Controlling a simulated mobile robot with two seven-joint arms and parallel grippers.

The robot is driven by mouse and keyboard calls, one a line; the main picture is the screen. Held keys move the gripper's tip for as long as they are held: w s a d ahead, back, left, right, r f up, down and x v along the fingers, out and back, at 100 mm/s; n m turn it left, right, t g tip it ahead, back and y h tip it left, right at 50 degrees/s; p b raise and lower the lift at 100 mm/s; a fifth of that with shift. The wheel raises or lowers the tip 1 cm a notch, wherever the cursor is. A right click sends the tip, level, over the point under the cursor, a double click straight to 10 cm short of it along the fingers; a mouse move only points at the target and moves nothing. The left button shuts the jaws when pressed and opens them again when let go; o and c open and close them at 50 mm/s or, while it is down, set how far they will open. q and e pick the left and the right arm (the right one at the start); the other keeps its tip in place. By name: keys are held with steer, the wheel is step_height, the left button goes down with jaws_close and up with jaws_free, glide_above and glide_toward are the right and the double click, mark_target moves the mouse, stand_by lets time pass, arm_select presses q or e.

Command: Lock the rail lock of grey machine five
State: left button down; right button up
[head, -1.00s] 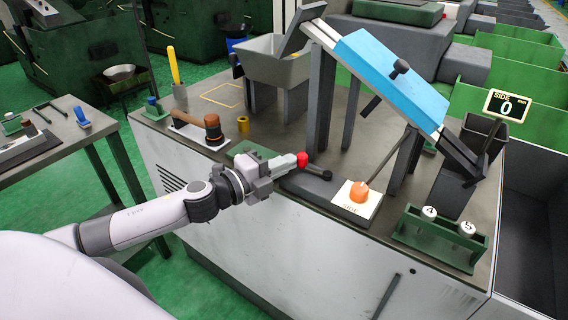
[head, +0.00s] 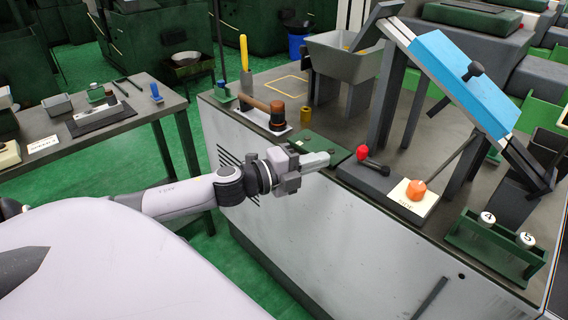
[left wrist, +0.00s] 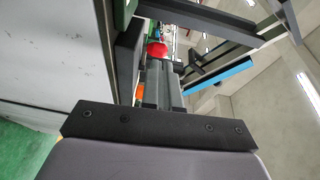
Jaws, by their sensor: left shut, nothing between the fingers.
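A short black lever with a red knob (head: 362,152) lies along a dark block on the front edge of the grey machine's top (head: 345,120). I take it for the rail lock. The knob end points to the back left. The red knob also shows in the left wrist view (left wrist: 157,50), just past the fingertips. My left gripper (head: 329,158) is shut and empty, over a green plate left of the knob, with a small gap between them. In the left wrist view its fingers (left wrist: 160,82) are together. My right gripper is out of view.
An orange knob on a white card (head: 416,190) and a green rack with balls marked 4 and 5 (head: 490,245) stand right of the lever. A wooden-handled tool (head: 265,112) lies left. A sloped blue panel (head: 463,80) on posts rises behind.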

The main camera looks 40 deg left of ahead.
arm_select(q)
steer(key=s+a, duration=0.4)
steer(key=shift+s+a+r+b, duration=0.15)
steer(key=shift+a+r+b, duration=0.05)
steer(key=shift+a+b, duration=0.25)
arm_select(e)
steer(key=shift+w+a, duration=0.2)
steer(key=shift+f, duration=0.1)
arm_select(q)
steer(key=s+d+f+n+g+y+p, duration=0.4)
steer(key=s+d+f+n+p, duration=0.3)
steer(key=s+d+f+n, duration=0.8)
step_height(320, 180, down, 4)
steer(key=s+n+g, duration=0.1)
steer(key=s+n, duration=0.1)
steer(key=n, duration=0.2)
steer(key=shift+s+r+n+g+y+p, duration=0.15)
steer(key=shift+n+g+y+p, duration=0.15)
steer(key=shift+n+g+p, duration=0.1)
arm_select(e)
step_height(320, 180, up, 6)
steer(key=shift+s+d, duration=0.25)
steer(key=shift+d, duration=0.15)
arm_select(q)
steer(key=shift+d, duration=0.1)
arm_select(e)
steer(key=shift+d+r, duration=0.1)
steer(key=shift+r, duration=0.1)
